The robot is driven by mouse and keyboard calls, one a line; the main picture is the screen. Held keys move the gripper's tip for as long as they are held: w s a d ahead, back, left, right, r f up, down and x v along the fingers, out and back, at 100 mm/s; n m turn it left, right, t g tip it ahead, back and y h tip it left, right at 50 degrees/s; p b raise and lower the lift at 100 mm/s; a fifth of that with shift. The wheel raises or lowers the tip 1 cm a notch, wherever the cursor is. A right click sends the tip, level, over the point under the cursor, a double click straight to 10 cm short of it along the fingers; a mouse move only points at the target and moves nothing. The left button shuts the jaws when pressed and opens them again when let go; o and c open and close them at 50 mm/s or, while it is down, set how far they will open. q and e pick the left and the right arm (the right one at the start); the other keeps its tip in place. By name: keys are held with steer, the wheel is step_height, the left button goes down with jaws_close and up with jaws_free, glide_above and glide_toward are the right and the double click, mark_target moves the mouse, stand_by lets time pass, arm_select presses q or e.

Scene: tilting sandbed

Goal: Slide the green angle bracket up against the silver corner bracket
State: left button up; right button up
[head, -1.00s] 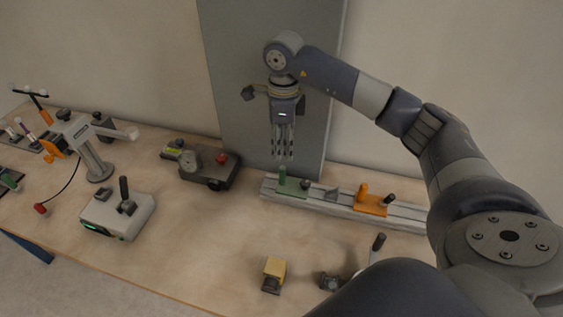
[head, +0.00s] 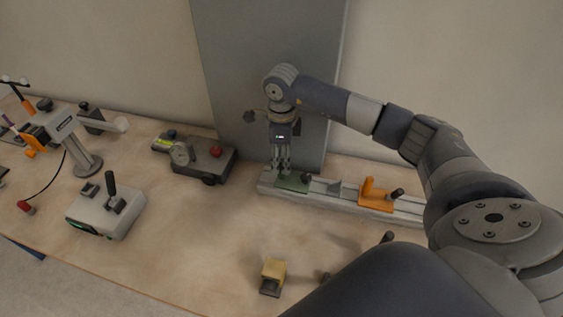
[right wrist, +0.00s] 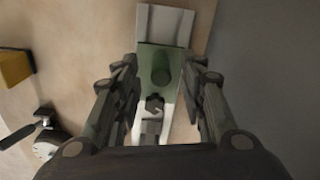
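The green angle bracket (head: 294,183) sits on the left part of the silver rail (head: 410,215). The silver corner bracket (head: 334,188) is on the rail to its right, with a gap between them. My right gripper (head: 281,172) points down at the green bracket. In the right wrist view, its fingers stand apart on either side of the green bracket's upright post (right wrist: 161,68), with no clear contact. The dark knob (right wrist: 153,104) of the bracket shows there too. The fingers partly hide the bracket in the head view. My left gripper is out of view.
An orange bracket (head: 376,194) with a dark knob sits farther right on the rail. A dark gauge box (head: 203,160) stands left of the rail. A yellow block (head: 273,273) lies near the front edge. The tabletop between is clear.

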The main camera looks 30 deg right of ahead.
mark_target(294, 172)
step_height(294, 172, down, 2)
steer(key=shift+f, duration=0.65)
steer(key=shift+c, duration=0.3)
